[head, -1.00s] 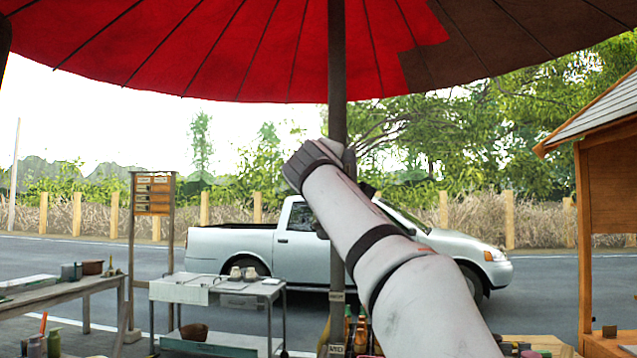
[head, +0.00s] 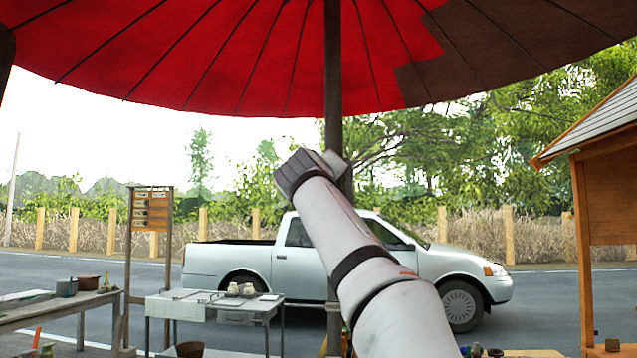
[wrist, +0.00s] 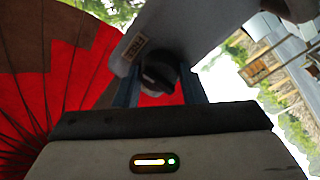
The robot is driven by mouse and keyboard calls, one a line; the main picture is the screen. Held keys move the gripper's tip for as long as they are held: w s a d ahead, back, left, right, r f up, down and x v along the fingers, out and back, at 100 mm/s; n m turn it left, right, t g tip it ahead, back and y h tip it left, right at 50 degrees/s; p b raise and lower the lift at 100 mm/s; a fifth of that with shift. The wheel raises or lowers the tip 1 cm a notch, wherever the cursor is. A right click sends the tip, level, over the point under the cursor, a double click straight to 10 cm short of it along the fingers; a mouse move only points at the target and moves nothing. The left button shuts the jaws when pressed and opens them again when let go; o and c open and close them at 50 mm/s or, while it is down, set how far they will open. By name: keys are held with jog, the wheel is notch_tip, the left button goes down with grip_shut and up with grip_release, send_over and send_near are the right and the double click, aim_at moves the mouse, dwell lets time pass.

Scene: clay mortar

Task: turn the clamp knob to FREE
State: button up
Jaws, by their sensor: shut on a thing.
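The dark clamp knob (wrist: 157,77) sits on a grey surface (wrist: 185,35) in the wrist view. A small pale label (wrist: 133,47) lies to its upper left; I cannot read it for sure. My gripper (wrist: 160,88) has its two bluish fingers on either side of the knob and is shut on it. The knob's exact pointing is too dark to tell. In the head view my arm reaches up to the dark umbrella pole (head: 334,120); the knob and fingers are hidden behind my arm there.
The red and brown umbrella canopy (head: 250,50) spreads overhead. A grey metal table (head: 185,304) with pots and a wooden bench (head: 50,312) stand at the left. A wooden stall (head: 585,230) stands at the right. A silver pickup (head: 240,265) is on the road behind.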

jog(key=o, duration=1)
jog(key=b+v, duration=0.3)
jog(key=v, duration=0.4)
jog(key=shift+s, duration=0.4)
jog(key=shift+a, duration=0.15)
